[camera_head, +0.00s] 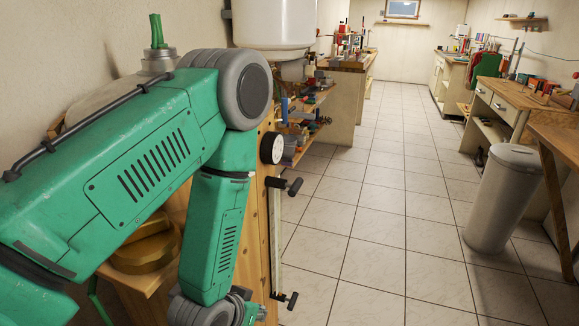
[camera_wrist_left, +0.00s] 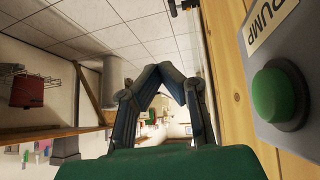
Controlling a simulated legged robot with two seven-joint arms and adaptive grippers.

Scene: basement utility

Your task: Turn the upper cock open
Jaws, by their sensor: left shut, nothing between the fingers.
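The upper cock (camera_head: 287,185), with a dark handle on a short stem, sticks out from the right edge of a wooden board (camera_head: 264,240) in the head view. A similar lower cock (camera_head: 287,298) sits below it. A small dark part (camera_wrist_left: 182,6) at the top may be a cock; I cannot tell which.
A round gauge (camera_head: 271,147) is above the upper cock. In the wrist view, a green button (camera_wrist_left: 275,97) on a grey box with a PUMP label (camera_wrist_left: 268,22) is close right of my fingers. The tiled floor (camera_head: 370,220) right of the board is clear; a bin (camera_head: 500,200) stands farther right.

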